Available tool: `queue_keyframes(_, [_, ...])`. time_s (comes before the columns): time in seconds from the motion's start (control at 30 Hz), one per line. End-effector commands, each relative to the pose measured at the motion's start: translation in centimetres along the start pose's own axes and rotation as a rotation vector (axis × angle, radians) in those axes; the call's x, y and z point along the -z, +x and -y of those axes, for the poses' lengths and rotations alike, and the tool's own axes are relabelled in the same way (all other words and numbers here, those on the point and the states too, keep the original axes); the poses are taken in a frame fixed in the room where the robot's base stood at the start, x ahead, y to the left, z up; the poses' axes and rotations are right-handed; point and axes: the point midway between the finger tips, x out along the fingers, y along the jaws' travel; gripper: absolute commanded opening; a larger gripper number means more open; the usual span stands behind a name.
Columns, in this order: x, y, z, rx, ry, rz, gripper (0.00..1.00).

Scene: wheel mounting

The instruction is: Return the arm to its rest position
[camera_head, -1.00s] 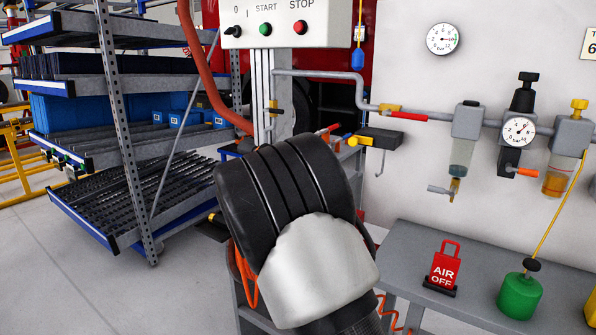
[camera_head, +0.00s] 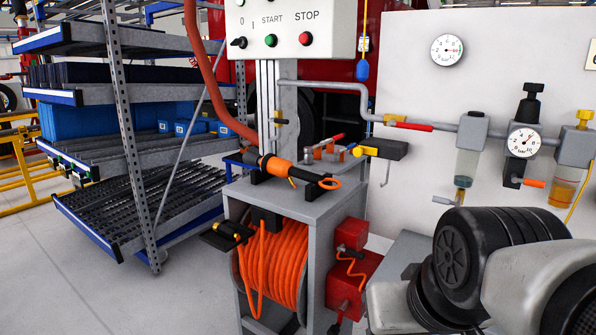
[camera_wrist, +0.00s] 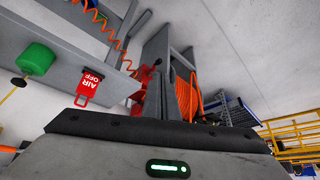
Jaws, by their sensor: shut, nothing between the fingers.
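My arm (camera_head: 505,262) fills the lower right of the head view, with its dark, ribbed joint and grey links above and in front of the grey bench. In the wrist view the grey body of my gripper (camera_wrist: 150,130) spans the bottom edge, with a dark bolted strip and a green light. My gripper is shut and holds nothing.
A grey cart (camera_head: 331,203) carries an orange-and-black tool (camera_head: 283,170) and an orange hose reel (camera_head: 272,263). A control box (camera_head: 290,30) stands above it. Pipes and gauges (camera_head: 523,142) line the wall at right. A rack (camera_head: 125,125) stands left, with open floor before it.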

Motion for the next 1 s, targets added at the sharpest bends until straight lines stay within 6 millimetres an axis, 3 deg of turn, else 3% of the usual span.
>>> queue_keyframes(0.07, [-1.6, -1.5, -1.0, -0.043, 0.021, 0.019, 0.0])
queue_keyframes(0.1, [-0.4, -2.9, -0.8, -0.035, 0.017, 0.021, 0.0])
queue_keyframes(0.27, [1.4, -5.8, -0.6, -0.032, 0.015, 0.022, 0.0])
queue_keyframes(0.47, [4.1, -10.5, -0.5, -0.031, 0.015, 0.021, 0.0])
queue_keyframes(0.7, [9.0, -19.2, -0.3, -0.03, 0.014, 0.02, 0.0])
queue_keyframes(0.8, [10.5, -22.0, -0.2, -0.03, 0.014, 0.02, 0.0])
queue_keyframes(1.0, [12.2, -24.9, -0.1, -0.03, 0.014, 0.021, 0.0])
